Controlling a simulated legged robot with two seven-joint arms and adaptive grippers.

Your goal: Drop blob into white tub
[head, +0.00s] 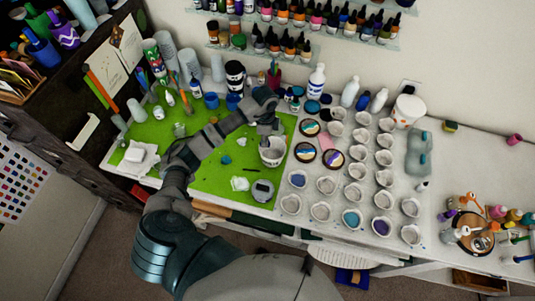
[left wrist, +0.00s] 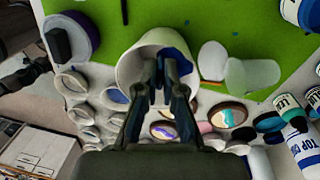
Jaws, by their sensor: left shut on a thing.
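The white tub (head: 272,152) stands on the green mat near its right edge, with its mouth up. My left gripper (head: 269,130) reaches down over the tub, its fingers at the mouth. In the left wrist view the white tub (left wrist: 133,70) surrounds the tips of my left gripper (left wrist: 165,68). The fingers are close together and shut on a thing. A blue blob (left wrist: 182,60) shows at the fingertips, inside the tub's outline; the fingers hide part of it. My right gripper is not in view.
Several small cups (head: 326,185) stand in rows right of the green mat (head: 212,178). A grey round device (head: 262,191) lies in front of the tub. A small blue piece (head: 226,159) lies on the mat. Bottles (head: 317,80) line the back.

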